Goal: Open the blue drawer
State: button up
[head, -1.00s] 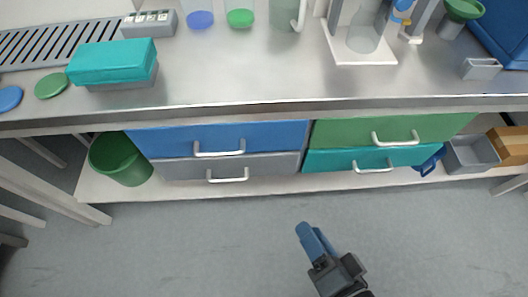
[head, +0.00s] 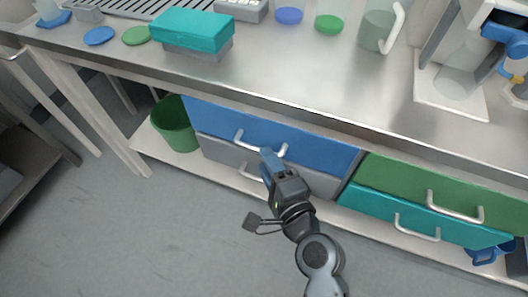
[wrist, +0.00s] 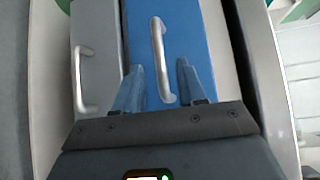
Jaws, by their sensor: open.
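The blue drawer (head: 315,148) is the upper left drawer under the steel bench and looks shut. Its pale bar handle (head: 260,145) shows on its front; in the wrist view the handle (wrist: 159,50) runs lengthwise, with its near end between the fingertips. My gripper (head: 269,158) is in front of the drawers, just by the right part of the handle. In the wrist view my gripper (wrist: 160,75) has its two blue fingers apart, with a gap around the handle's near end. I cannot tell whether a finger touches the handle.
A grey drawer (head: 222,152) lies directly below, its handle (wrist: 82,80) close by in the wrist view. A green drawer (head: 400,187) and a teal drawer (head: 370,208) are to the right. A green bin (head: 175,128) stands left. The bench edge (head: 210,84) overhangs above. The floor in front is clear.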

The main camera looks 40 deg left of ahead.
jog(key=x, duration=0.3)
jog(key=shift+w+a, duration=0.1)
jog(key=shift+a, duration=0.2)
jog(key=shift+f, duration=0.1)
grip_shut()
dwell(0.3)
